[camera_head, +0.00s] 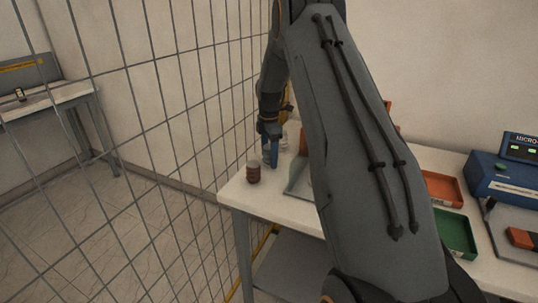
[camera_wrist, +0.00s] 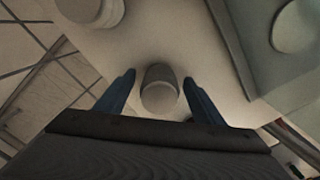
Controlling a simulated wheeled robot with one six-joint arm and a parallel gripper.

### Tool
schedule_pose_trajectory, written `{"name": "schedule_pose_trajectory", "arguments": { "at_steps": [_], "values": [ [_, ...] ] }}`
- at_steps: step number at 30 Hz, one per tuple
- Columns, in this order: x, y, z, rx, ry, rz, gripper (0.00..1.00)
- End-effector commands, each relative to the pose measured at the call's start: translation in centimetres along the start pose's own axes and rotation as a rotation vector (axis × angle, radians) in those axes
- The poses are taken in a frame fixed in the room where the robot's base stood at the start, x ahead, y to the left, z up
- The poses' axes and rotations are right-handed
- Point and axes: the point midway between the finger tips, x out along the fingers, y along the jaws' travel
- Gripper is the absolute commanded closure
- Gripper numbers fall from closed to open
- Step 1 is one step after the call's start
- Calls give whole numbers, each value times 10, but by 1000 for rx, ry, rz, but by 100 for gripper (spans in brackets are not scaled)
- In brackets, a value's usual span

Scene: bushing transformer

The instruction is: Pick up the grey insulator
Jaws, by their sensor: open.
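A grey insulator (camera_wrist: 160,90), a short round piece seen from above, stands on the table between my gripper's two blue fingers in the wrist view. My gripper (camera_wrist: 158,78) is open, with one finger on each side of it and a visible gap on both sides. In the head view my gripper (camera_head: 270,157) points down over the table's far left corner. The grey piece there is mostly hidden by the fingers.
A red-brown insulator (camera_head: 253,173) stands by the table's left edge, close to my gripper. A grey tray (camera_head: 299,178) lies right of it. Orange (camera_head: 443,188) and green (camera_head: 455,236) bins and a blue micro-ohmmeter (camera_head: 505,180) are farther right. A wire fence (camera_head: 160,120) runs along the left.

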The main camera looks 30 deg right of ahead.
Motion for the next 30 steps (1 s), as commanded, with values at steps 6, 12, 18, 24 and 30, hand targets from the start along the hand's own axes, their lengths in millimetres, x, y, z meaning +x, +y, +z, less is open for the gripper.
{"name": "schedule_pose_trajectory", "arguments": {
  "at_steps": [6, 12, 18, 24, 30],
  "values": [
    [0, 0, 0, 0, 0, 0, 53],
    [0, 0, 0, 0, 0, 0, 87],
    [-1, 0, 0, 0, 0, 1, 89],
    [-15, 2, 0, 0, -1, 4, 89],
    [-52, 2, 0, 0, -1, 5, 89]
  ]
}}
